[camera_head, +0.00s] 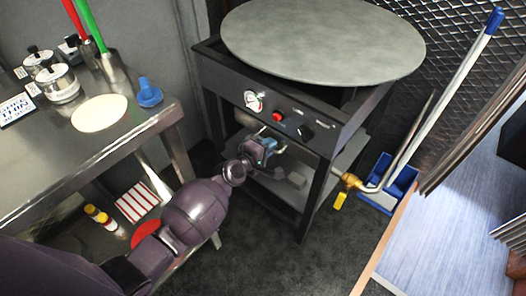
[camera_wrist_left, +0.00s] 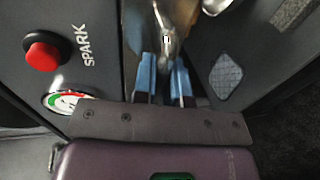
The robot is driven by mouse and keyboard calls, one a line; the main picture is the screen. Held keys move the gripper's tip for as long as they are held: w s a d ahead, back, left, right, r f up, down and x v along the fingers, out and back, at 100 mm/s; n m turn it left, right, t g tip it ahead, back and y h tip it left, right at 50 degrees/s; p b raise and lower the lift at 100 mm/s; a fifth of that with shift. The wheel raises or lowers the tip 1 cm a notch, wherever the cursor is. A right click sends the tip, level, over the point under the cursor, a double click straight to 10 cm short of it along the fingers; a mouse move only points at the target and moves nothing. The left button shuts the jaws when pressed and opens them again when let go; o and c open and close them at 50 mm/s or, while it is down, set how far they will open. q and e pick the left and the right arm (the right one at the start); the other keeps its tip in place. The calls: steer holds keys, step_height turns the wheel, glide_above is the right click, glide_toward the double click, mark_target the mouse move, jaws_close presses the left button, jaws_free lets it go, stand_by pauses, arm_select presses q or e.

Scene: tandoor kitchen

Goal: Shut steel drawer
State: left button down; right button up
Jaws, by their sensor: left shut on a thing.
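My left gripper (camera_head: 262,148) reaches in from the lower left to the front of the dark steel unit, just below its control panel. Its blue fingers (camera_wrist_left: 162,78) are shut on a shiny metal handle (camera_wrist_left: 168,38). In the head view, part of a curved metal handle (camera_head: 272,142) shows at the fingers. My gripper and arm hide much of the front there, so I cannot tell how far any drawer stands out. My right gripper is in neither view.
The control panel has a red button (camera_head: 278,116), a gauge (camera_head: 254,100) and a black knob (camera_head: 306,132). A steel table (camera_head: 150,112) with pots stands at left. Dark floor (camera_head: 262,240) is clear in front.

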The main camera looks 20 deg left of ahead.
arm_select(q)
steer(key=shift+w+r, duration=0.1)
steer(key=shift+w, duration=0.1)
steer(key=c, duration=1.2)
jaws_free()
steer(key=shift+w+d, duration=0.1)
steer(key=shift+d, duration=0.05)
steer(key=shift+p+v, duration=1.05)
steer(key=shift+v, duration=4.4)
